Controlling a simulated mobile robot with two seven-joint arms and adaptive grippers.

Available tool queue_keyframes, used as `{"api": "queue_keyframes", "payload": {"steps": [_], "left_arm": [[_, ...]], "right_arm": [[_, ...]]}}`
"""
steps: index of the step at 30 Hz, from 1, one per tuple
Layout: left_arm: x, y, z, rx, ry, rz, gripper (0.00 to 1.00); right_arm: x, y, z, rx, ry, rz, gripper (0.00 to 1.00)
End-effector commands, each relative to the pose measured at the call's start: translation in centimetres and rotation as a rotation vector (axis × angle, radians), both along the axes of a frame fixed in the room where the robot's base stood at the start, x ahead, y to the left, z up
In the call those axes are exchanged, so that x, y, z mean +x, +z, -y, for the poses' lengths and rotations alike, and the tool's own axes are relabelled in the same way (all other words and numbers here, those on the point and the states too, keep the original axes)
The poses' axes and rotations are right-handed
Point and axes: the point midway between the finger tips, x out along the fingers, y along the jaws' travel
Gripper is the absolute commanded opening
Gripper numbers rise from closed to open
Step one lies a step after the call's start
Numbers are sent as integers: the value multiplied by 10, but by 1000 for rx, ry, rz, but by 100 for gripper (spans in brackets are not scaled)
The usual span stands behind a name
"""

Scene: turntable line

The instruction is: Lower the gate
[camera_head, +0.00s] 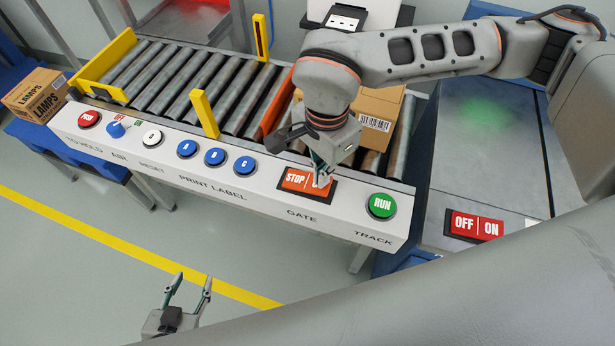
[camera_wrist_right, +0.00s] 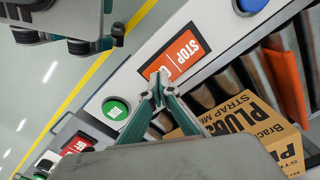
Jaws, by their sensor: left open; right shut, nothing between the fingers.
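The orange gate (camera_head: 277,100) stands up across the rollers, in front of a cardboard box; it also shows in the right wrist view (camera_wrist_right: 286,78). The orange rocker switch (camera_head: 296,180) above the label GATE is on the white panel, its left half reading STOP. In the right wrist view the switch (camera_wrist_right: 178,52) lies just beyond my fingertips. My right gripper (camera_head: 321,181) is shut and empty, its tips over the right half of the switch and hiding its lettering. I cannot tell whether they touch it. My left gripper (camera_head: 188,285) is open and empty above the floor.
The green RUN button (camera_head: 382,206) is close right of the switch. Blue print buttons (camera_head: 215,157) are to the left. A plugs box (camera_wrist_right: 250,128) sits on the rollers behind the gate. A red OFF/ON switch (camera_head: 477,226) is further right. A lamps box (camera_head: 36,95) is far left.

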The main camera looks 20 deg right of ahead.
Motion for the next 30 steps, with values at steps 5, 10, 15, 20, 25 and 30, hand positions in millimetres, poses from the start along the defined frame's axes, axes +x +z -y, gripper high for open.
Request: {"api": "queue_keyframes", "payload": {"steps": [5,10,15,20,25,30], "left_arm": [[-1,-2,0,0,0,-2,42],[-1,-3,0,0,0,-3,42],[-2,-4,0,0,0,-5,42],[-3,-6,0,-1,0,-8,42],[-3,-7,0,-1,0,-9,42],[-4,-8,0,0,0,-11,42]], "right_arm": [[0,-3,0,0,0,0,0],[0,-5,0,0,0,0,0],[0,-8,0,0,0,0,0],[0,-10,0,0,0,-1,0],[0,-12,0,0,0,0,0],[0,-14,0,0,0,0,0]]}}
